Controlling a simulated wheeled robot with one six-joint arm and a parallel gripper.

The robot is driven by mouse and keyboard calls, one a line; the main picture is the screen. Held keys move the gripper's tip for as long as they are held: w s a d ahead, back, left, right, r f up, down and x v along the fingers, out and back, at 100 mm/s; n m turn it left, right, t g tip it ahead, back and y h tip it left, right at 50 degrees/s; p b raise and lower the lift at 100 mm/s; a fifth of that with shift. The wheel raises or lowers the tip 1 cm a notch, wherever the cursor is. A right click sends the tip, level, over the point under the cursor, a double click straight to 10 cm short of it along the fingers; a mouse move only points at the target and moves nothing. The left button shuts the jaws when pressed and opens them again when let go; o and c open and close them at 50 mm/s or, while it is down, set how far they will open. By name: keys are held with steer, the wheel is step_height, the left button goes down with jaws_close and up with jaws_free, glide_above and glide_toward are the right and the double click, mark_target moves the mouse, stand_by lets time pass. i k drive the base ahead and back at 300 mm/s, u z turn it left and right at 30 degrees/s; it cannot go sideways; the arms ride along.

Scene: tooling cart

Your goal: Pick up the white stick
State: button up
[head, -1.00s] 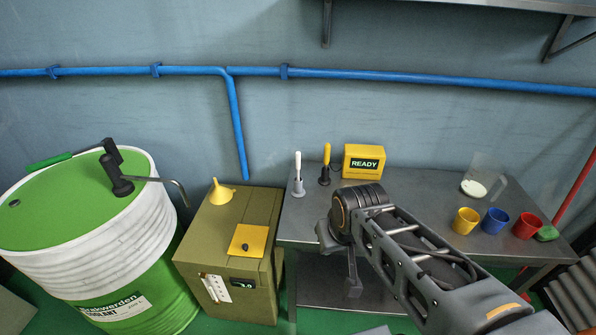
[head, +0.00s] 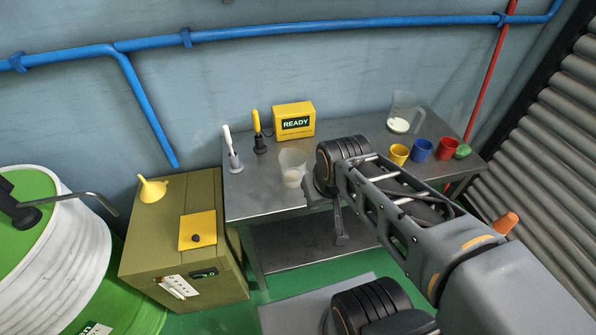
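The white stick (head: 228,139) stands nearly upright, tilted slightly in the picture, in a grey holder (head: 235,164) at the back left of the metal table (head: 260,200). A similar yellow stick (head: 256,122) stands in a dark holder just right of it. My gripper (head: 341,232) appears as a dark part below the end of my arm, in front of the table and well to the right of the white stick. My arm hides much of it, so its fingers cannot be made out. I see nothing held in it.
A clear cup (head: 292,166) stands between the white stick and my arm. Behind it is a yellow READY box (head: 294,121). A clear jug (head: 403,112) and yellow, blue and red cups stand at the right. An olive cabinet (head: 180,272) with a yellow funnel (head: 152,189) stands left.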

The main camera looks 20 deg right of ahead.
mark_target(227, 135)
steer(key=u, duration=0.45)
steer(key=k, duration=0.55)
steer(key=u, duration=1.1)
steer(key=i, duration=0.75)
steer(key=z, duration=0.6)
steer(key=i, duration=0.6)
steer(key=z, duration=0.65)
